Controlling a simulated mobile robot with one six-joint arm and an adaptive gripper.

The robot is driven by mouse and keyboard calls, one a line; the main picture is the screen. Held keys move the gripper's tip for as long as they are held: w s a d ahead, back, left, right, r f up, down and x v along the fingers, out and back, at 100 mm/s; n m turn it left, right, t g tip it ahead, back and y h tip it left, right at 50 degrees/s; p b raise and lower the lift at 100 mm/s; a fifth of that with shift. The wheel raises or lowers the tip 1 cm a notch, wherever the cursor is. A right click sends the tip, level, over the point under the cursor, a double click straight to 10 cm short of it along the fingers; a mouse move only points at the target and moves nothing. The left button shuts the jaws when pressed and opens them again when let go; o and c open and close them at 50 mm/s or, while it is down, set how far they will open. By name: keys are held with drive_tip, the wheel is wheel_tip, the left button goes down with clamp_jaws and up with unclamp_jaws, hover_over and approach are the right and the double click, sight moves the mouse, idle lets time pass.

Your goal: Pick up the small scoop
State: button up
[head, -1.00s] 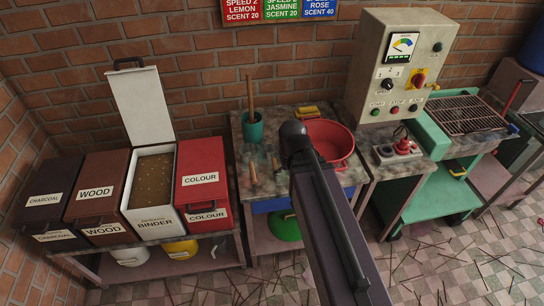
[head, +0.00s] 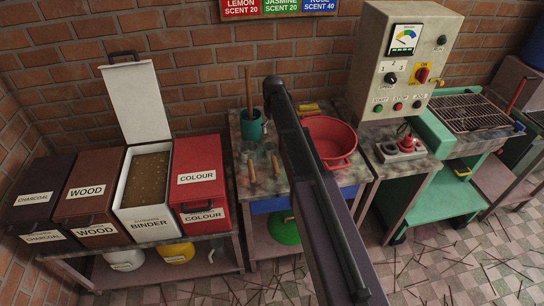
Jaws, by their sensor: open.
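Two scoop-like tools with wooden handles lie side by side on the grey worktop (head: 345,178). One is the left tool (head: 251,173), the other the right tool (head: 277,166). Their heads look greyish and faint, and I cannot tell which is the small scoop. My dark arm link rises from the bottom of the head view and crosses in front of the worktop, just right of these tools. My gripper cannot be made out in this view. Both tools lie free on the worktop, with nothing seen holding them.
A green mortar (head: 251,128) with a wooden pestle stands behind the tools. A red basin (head: 331,140) stands to the right, partly behind my arm. Left are labelled bins, with the binder bin (head: 148,185) open. A control box (head: 408,60) stands at the back right.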

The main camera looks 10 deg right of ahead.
sight(273, 152)
idle(0.4)
wheel_tip(273, 152, down, 8)
drive_tip(key=b, duration=0.8)
drive_tip(key=shift+f, duration=0.15)
drive_tip(key=shift+f+b, duration=0.15)
drive_tip(key=shift+b, duration=0.15)
drive_tip(key=shift+f, duration=0.15)
drive_tip(key=shift+w+f+b, duration=0.15)
drive_tip(key=shift+f+b, duration=1.1)
drive_tip(key=shift+b, duration=0.05)
drive_tip(key=shift+w+f+b, duration=0.1)
drive_tip(key=shift+f+b, duration=1.1)
drive_tip(key=shift+b, duration=0.1)
drive_tip(key=c, duration=1.1)
